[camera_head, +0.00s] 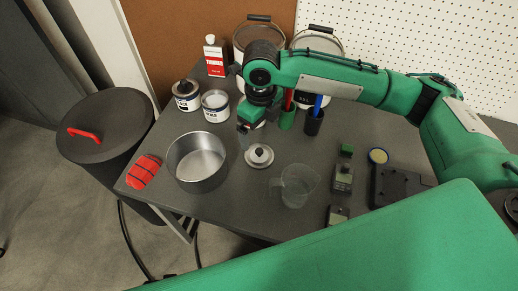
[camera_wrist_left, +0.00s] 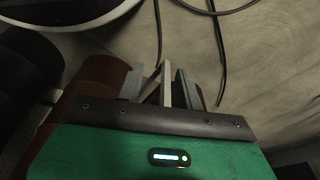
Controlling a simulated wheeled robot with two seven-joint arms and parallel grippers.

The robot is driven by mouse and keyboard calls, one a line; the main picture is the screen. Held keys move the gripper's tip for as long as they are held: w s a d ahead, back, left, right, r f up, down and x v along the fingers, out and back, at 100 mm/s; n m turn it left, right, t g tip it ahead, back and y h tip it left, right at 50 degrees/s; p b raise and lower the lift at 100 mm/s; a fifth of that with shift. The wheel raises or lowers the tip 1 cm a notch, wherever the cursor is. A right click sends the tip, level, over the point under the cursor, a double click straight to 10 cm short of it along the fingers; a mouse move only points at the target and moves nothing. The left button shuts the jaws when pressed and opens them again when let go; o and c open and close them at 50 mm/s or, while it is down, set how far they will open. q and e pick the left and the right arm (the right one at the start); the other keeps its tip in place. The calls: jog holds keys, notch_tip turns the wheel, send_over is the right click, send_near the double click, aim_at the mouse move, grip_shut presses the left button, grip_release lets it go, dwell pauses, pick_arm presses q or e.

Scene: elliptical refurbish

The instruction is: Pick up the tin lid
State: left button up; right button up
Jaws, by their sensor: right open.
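A pale round lid (camera_head: 258,155) with a dark knob lies on the grey table, between a metal pot and a clear jug; I take it for the tin lid. My right gripper (camera_head: 245,134) points down just above and slightly left of this lid, apart from it. It is open, with nothing seen between its fingers. My left gripper (camera_wrist_left: 162,88) shows only in the left wrist view, over the floor.
A steel pot (camera_head: 197,162) stands left of the lid, and a clear jug (camera_head: 294,186) right of it. Small tins (camera_head: 216,107), a red-and-white can (camera_head: 215,58) and cups with brushes (camera_head: 313,122) stand behind. A red striped object (camera_head: 144,171) lies at the left edge.

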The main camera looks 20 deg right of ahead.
aim_at(259, 151)
notch_tip(259, 151, down, 6)
jog(key=shift+r, duration=0.2)
notch_tip(259, 151, down, 4)
jog(key=shift+a+f, duration=0.1)
jog(key=shift+a, duration=0.05)
jog(key=shift+f, duration=0.45)
jog(key=c, duration=0.8)
pick_arm(q)
jog(key=shift+w+d+r, duration=0.1)
jog(key=shift+w+r, duration=0.1)
jog(key=shift+r, duration=0.65)
pick_arm(e)
jog(key=shift+c, duration=0.7)
